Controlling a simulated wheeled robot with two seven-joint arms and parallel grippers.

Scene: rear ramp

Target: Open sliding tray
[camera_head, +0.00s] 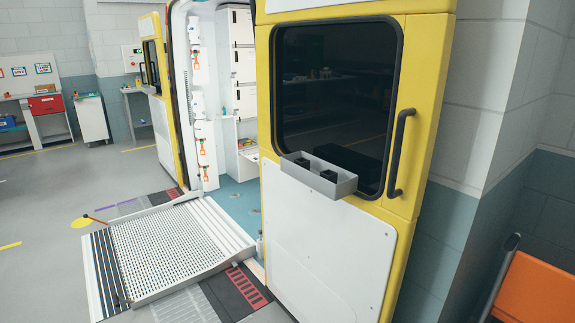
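A shallow grey tray (338,188) with black blocks in it sits at the lower edge of the dark window on the yellow rear door (425,90). I cannot tell from here whether this is the sliding tray, or whether it slides. Inside the vehicle, white cabinets (243,65) stand behind the open doorway, with a shelf space (247,138) below them. No other tray is clear there. Neither of my grippers is in view.
A metal ramp (170,245) slopes from the doorway to the floor. The yellow door with its black handle (400,152) stands open on the right. An orange chair (535,290) is at lower right. Workbenches (35,110) stand far left. Grey floor (40,210) is clear at left.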

